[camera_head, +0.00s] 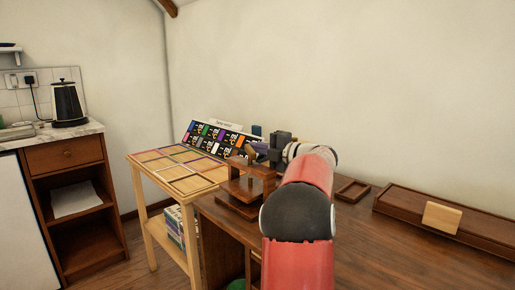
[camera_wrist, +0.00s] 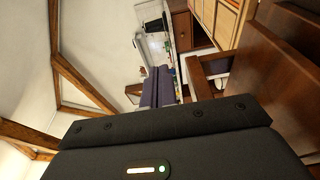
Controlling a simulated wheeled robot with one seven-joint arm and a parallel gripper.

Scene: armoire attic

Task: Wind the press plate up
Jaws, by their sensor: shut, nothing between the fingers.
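The small dark-wood press (camera_head: 241,190) stands at the left end of the brown desk, with flat boards low down and a wooden upper part above them. Which board is the press plate is hard to tell at this size. My gripper (camera_head: 257,148) is level with the press's top, at its right side in the head view, and partly covers it. Its two purple fingers also show in the wrist view (camera_wrist: 156,72), closed together with nothing between them. Brown wood, apparently the press (camera_wrist: 285,70), fills the right of the wrist view. I cannot tell whether the fingers touch it.
The desk (camera_head: 380,250) holds a small tray (camera_head: 352,190) and a long wooden box (camera_head: 455,222) with a pale block. A light-wood table (camera_head: 150,165) with a rack of coloured cards (camera_head: 215,140) stands left of the press. A kettle (camera_head: 67,105) stands on the far-left counter.

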